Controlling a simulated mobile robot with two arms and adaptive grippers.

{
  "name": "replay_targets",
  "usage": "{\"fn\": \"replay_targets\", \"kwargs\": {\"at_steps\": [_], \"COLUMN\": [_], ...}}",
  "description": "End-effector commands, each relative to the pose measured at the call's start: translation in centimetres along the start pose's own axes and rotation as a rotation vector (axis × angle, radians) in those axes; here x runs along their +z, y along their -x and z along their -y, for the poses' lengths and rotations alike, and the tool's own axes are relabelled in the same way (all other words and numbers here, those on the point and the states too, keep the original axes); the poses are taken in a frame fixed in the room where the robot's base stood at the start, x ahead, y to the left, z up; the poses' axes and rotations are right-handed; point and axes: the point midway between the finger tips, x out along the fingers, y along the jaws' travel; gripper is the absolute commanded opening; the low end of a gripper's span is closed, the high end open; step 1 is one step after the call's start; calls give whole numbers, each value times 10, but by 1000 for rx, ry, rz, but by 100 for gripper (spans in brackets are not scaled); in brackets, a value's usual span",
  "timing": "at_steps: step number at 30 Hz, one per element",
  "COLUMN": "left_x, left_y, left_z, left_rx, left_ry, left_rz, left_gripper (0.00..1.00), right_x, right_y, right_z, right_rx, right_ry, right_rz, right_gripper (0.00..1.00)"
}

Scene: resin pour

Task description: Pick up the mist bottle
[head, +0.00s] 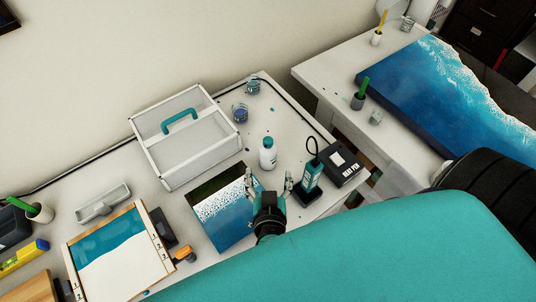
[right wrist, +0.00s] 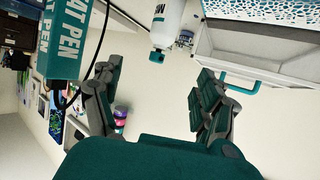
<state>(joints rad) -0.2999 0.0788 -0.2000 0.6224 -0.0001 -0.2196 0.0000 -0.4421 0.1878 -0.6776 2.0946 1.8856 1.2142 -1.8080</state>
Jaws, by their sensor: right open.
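The mist bottle (head: 268,158) is white with a teal top and stands upright on the white table, to the right of the white box. It also shows upside down at the top of the right wrist view (right wrist: 168,22), with part of it cut off by the frame edge. My right gripper (head: 269,182) is open and empty, on the near side of the bottle and apart from it. In the right wrist view its two fingers (right wrist: 152,95) are spread, with the bottle beyond them. My left gripper is not in view.
A teal heat pen (head: 310,176) in a dark stand is close to the right of my right gripper. A black box (head: 342,166) lies beside it. A blue-and-white panel (head: 224,220) lies to the left. The white box (head: 165,165) with a teal handle stands behind the panel.

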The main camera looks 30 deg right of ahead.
Motion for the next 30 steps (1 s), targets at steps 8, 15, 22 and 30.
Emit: {"fn": "replay_targets", "kwargs": {"at_steps": [8,15,22,30], "left_x": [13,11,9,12], "left_y": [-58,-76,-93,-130], "left_z": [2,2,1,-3], "left_rx": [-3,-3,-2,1], "left_ry": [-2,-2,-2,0], "left_rz": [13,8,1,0], "left_gripper": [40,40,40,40], "right_x": [7,3,4,4], "right_y": [-64,-88,-102,-134], "right_z": [1,1,0,0], "right_rx": [-1,-2,-2,-2], "right_ry": [-7,-5,-7,-7], "right_rz": [-8,-5,-7,-6], "right_gripper": [75,75,75,75]}}
